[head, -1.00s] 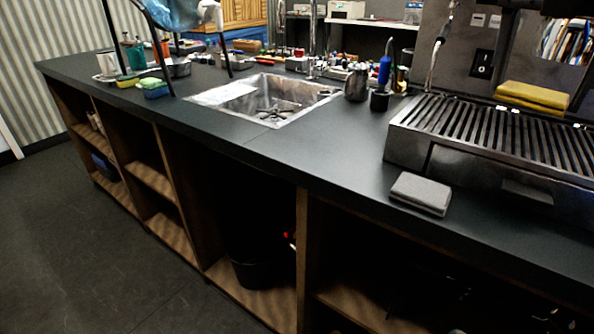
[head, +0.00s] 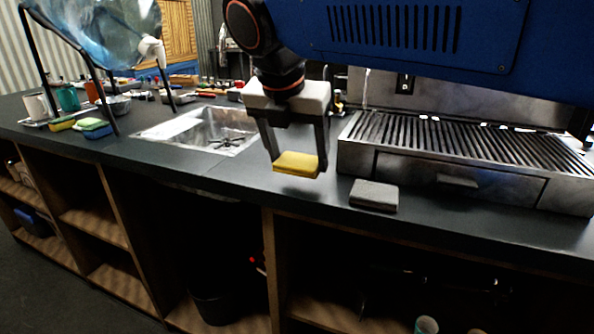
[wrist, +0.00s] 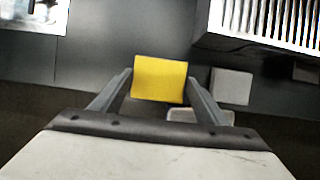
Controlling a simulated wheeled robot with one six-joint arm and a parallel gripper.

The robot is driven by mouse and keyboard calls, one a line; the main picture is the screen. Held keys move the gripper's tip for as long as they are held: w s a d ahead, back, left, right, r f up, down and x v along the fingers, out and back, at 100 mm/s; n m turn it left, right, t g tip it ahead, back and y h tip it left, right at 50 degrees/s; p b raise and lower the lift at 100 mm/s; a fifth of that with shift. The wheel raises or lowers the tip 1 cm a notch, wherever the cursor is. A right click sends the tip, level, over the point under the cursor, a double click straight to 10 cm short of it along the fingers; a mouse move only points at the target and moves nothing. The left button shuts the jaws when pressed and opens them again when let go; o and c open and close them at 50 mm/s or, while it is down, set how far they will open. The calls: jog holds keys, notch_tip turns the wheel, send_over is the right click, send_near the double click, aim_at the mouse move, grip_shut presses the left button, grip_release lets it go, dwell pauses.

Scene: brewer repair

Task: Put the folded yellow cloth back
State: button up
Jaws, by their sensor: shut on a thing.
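The folded yellow cloth (head: 297,163) is held between the fingertips of my gripper (head: 296,160), above the front part of the dark counter, left of the grey folded cloth. In the wrist view the yellow cloth (wrist: 160,79) sits between both fingers of my gripper (wrist: 160,88), one finger on each side. The gripper is shut on it. The cloth looks level and a little above the counter; the exact gap is hard to tell.
A grey folded cloth (head: 374,195) lies on the counter in front of the brewer's slatted drip tray (head: 460,140). The sink (head: 205,130) is to the left. The counter (head: 235,178) between sink and drip tray is largely clear. Open shelves (head: 95,225) are below.

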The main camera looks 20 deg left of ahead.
aim_at(297, 164)
jog(key=shift+d+f, duration=0.1)
jog(key=shift+f, duration=1.7)
jog(key=shift+f, duration=0.15)
jog(key=o, duration=1)
jog(key=v, duration=1.2)
jog(key=shift+w, duration=0.1)
